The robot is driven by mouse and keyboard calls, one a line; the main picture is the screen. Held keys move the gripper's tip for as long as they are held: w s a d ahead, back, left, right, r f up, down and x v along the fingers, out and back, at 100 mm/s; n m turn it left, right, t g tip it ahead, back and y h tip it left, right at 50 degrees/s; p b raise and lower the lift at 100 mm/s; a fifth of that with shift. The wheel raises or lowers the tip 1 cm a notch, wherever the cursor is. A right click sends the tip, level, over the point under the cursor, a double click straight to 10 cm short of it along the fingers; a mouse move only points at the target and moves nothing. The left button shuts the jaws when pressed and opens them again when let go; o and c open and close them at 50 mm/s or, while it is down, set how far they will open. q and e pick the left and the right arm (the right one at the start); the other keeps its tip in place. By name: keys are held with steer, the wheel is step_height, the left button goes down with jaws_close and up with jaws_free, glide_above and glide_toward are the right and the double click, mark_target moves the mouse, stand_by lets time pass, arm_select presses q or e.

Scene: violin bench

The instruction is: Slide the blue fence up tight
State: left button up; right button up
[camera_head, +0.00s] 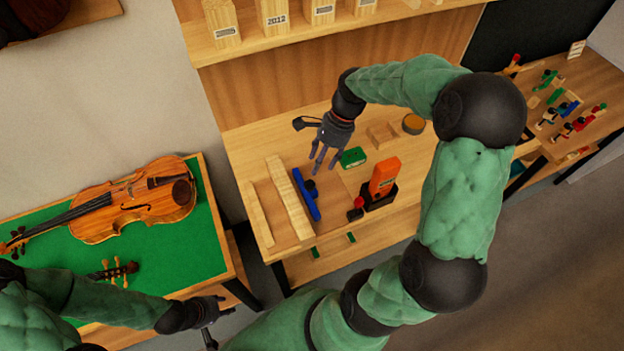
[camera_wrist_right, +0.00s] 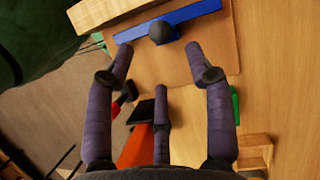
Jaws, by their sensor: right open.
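The blue fence (camera_head: 306,194) is a straight bar with a black knob (camera_wrist_right: 162,32) on its side. It lies on the wooden bench, beside and roughly along a long pale wood strip (camera_head: 288,197). It also shows at the top of the right wrist view (camera_wrist_right: 190,15). I cannot tell whether fence and strip touch. My right gripper (camera_head: 321,166) is open and empty, fingers pointing down over the bench near the fence's far end; in its wrist view the fingers (camera_wrist_right: 160,62) are apart and short of the knob. My left gripper (camera_head: 222,325) is low at left, fingers spread, away from the fence.
An orange tool (camera_head: 385,177) in a black stand and a red-handled item (camera_head: 356,209) stand right of the fence. A green block (camera_head: 353,157), a wooden block (camera_head: 381,135) and a round tin (camera_head: 413,124) lie behind. A violin (camera_head: 140,199) lies on a green-topped table at left.

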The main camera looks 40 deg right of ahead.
mark_target(310, 184)
steer(key=b+x, duration=0.1)
steer(key=x, duration=0.7)
steer(key=shift+b, duration=0.3)
steer(key=shift+r, duration=0.1)
jaws_close()
